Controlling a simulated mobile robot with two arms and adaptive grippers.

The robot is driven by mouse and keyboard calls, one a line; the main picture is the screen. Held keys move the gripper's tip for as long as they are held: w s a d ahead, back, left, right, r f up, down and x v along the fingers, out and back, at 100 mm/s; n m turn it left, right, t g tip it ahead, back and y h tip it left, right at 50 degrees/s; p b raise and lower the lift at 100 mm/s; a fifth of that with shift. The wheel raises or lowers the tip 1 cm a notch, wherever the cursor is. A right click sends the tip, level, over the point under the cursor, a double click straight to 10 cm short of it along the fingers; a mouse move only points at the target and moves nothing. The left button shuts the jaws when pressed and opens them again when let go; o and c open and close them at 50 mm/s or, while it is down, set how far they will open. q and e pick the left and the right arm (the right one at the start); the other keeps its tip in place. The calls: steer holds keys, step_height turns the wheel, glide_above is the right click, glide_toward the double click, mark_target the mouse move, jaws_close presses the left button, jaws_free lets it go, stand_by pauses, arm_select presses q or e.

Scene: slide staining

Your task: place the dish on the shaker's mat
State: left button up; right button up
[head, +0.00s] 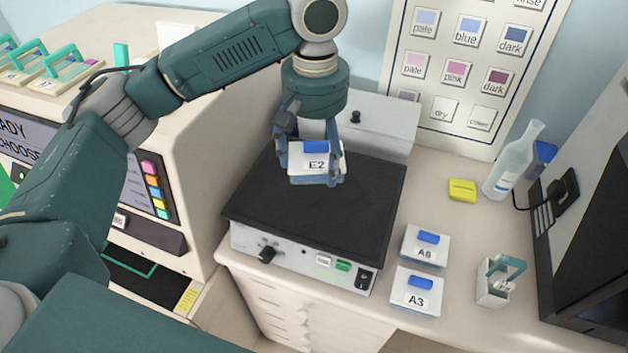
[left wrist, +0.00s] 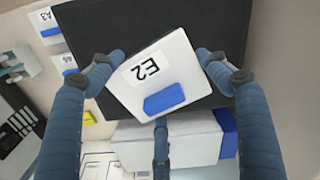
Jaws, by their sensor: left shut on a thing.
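The dish is a white box labelled E2 with a blue tab (head: 309,160). My left gripper (head: 315,172) is shut on it, above the back part of the shaker's black mat (head: 300,215). In the left wrist view the dish (left wrist: 150,75) sits between the fingers (left wrist: 155,75), turned at an angle, with the black mat (left wrist: 205,25) behind it. I cannot tell whether the dish touches the mat or hangs just above it. The shaker's front panel (head: 300,258) carries a knob and switches. My right gripper is not in view.
Two similar white dishes, A6 (head: 425,246) and A3 (head: 416,292), stand on the counter right of the shaker. A small holder with a teal handle (head: 497,282), a yellow block (head: 462,190) and a bottle (head: 512,165) are farther right. A staining machine (head: 160,190) stands on the left.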

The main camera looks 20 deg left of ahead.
mark_target(315, 196)
arm_select(q)
step_height(315, 196, down, 3)
steer(key=shift+s+r, duration=0.1)
steer(key=shift+r, duration=0.05)
steer(key=shift+f, duration=0.35)
steer(key=shift+f+p, duration=0.35)
steer(key=shift+f, duration=0.05)
step_height(315, 196, down, 2)
steer(key=shift+f+p, duration=0.25)
steer(key=shift+p, duration=0.05)
steer(key=shift+f, duration=0.55)
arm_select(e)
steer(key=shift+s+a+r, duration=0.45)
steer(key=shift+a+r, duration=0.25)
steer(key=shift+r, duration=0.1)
arm_select(q)
steer(key=shift+d, duration=0.1)
steer(key=o, duration=1.3)
steer(key=shift+f, duration=0.1)
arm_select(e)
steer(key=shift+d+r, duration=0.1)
